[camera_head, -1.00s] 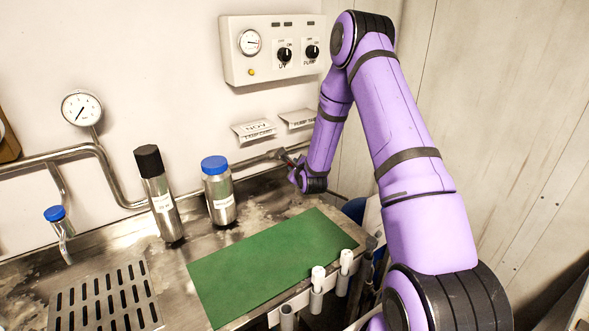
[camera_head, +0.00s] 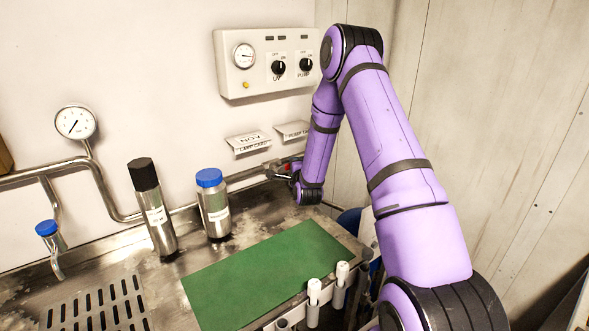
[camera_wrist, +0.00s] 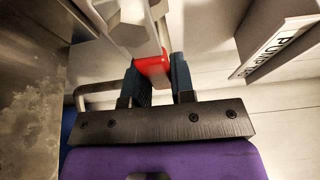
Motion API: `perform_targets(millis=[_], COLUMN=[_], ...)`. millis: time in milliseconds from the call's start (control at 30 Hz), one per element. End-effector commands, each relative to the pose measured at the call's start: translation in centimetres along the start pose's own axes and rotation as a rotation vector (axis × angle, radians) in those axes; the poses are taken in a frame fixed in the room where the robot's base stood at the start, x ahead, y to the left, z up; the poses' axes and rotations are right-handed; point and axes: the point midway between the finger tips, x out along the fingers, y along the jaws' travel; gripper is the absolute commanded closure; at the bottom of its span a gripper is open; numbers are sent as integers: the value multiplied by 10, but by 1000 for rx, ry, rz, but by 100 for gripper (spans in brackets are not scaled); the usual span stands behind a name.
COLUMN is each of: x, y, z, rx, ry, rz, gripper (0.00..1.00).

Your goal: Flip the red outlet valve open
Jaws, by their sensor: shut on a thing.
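The red outlet valve handle (camera_wrist: 152,66) shows in the wrist view between the two dark fingers of my gripper (camera_wrist: 159,80). The fingers are shut on it. A grey metal valve body or pipe piece (camera_wrist: 130,22) lies just beyond the red part. In the head view, my gripper (camera_head: 280,170) is at the pipe along the back wall, under the paper labels.
A blue-capped bottle (camera_head: 213,205) and a black-capped cylinder (camera_head: 152,208) stand left of my gripper. A green mat (camera_head: 265,275) lies on the counter, with white-capped tubes at its front edge. A control box (camera_head: 262,62) and a label card (camera_head: 248,141) are on the wall above.

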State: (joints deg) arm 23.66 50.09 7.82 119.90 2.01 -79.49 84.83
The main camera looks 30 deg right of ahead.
Motion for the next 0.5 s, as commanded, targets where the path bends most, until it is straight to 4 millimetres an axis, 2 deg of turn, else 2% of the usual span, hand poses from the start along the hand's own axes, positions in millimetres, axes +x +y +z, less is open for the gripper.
perform_targets(millis=[500], x=[0], y=[-2], z=[0], rx=[-37], ry=[-1], rz=[-13], gripper=[100])
